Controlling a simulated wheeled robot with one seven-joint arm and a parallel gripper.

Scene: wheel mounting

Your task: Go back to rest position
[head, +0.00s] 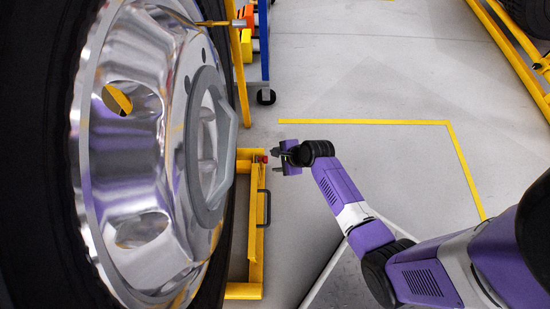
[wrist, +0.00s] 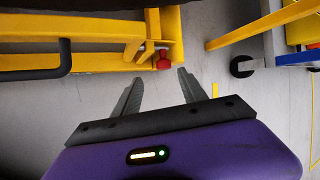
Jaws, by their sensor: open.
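My gripper (head: 277,158) is at the end of my purple arm, to the right of the big wheel (head: 125,130) in the head view. In the wrist view my gripper (wrist: 158,83) shows two dark fingers spread apart with nothing between them. A yellow stand (head: 256,215) is beside the wheel. Its corner, with a small red knob (wrist: 162,61), is just beyond the fingertips in the wrist view. I cannot tell whether a finger touches the stand.
A blue and yellow rack on a black caster (head: 266,97) stands behind the wheel. Yellow floor lines (head: 365,122) mark an area to the right of my gripper. Yellow rails (head: 512,50) are at the far right. The grey floor between is clear.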

